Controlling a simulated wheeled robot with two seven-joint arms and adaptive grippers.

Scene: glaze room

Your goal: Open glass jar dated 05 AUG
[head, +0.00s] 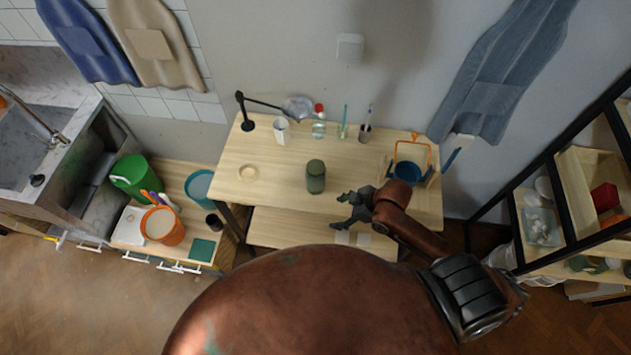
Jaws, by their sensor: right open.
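My left gripper is not in view.
The tabletop left of the jar is mostly clear.

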